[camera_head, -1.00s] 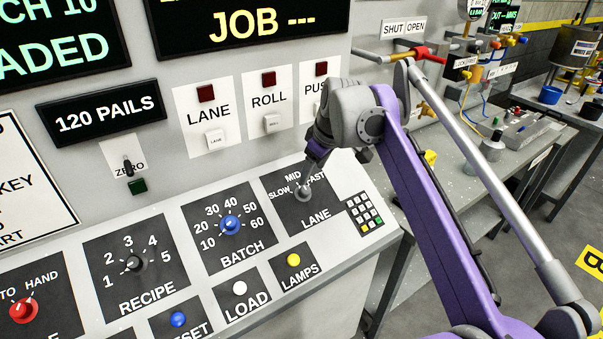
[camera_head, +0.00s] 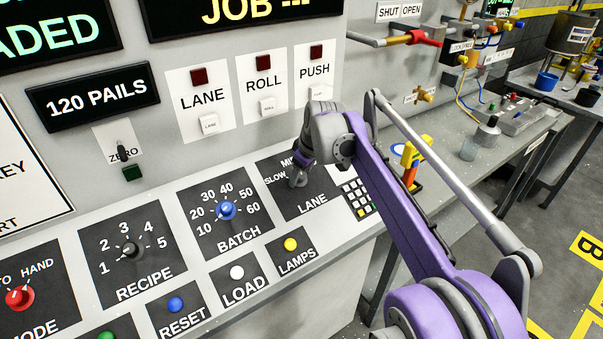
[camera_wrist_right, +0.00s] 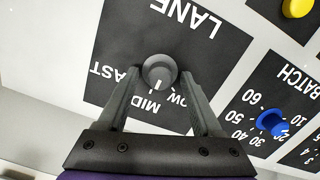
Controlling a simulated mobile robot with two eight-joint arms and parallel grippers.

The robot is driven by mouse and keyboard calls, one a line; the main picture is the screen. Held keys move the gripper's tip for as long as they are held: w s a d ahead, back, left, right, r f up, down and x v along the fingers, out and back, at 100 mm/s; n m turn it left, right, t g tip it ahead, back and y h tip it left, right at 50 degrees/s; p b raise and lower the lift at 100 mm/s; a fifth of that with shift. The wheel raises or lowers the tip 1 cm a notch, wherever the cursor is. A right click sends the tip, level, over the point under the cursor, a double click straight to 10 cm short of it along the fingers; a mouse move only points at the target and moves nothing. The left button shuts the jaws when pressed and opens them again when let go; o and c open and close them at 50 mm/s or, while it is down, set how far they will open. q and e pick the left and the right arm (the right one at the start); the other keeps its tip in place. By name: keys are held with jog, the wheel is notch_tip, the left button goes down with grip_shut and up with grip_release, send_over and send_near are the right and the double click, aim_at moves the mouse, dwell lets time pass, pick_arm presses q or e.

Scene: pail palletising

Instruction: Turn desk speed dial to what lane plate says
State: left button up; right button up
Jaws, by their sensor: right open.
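The grey LANE dial (camera_wrist_right: 159,71) sits on a black plate marked SLOW, MID and FAST on the sloped desk panel. In the right wrist view, its white mark points toward the MID side. My right gripper (camera_wrist_right: 161,72) is open, with one finger on each side of the dial; whether they touch it I cannot tell. In the head view, my right gripper (camera_head: 298,183) covers most of the dial and part of its lettering. No plate telling a lane speed can be read. My left gripper is not in view.
The blue BATCH dial (camera_head: 227,210) and black RECIPE dial (camera_head: 130,250) sit to the left. The yellow LAMPS button (camera_head: 290,244) and white LOAD button (camera_head: 237,272) are below. A keypad (camera_head: 357,198) lies right of the LANE plate. The upright panel rises behind.

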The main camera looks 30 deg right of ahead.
jog(key=shift+c, duration=0.2)
grip_shut()
dwell(0.3)
jog(key=m+p, duration=0.1)
jog(key=m, duration=0.1)
jog(key=shift+r+m+p, duration=0.1)
jog(key=shift+m+p, duration=0.2)
jog(key=shift+m, duration=0.1)
jog(key=m+p, duration=0.1)
jog(key=m, duration=0.1)
jog(key=shift+d+m+y, duration=0.1)
jog(key=shift+m+y, duration=0.2)
jog(key=m+p, duration=0.1)
jog(key=m, duration=0.2)
jog(key=shift+d, duration=0.1)
jog(key=shift+m+y, duration=0.3)
jog(key=shift+m, duration=1.3)
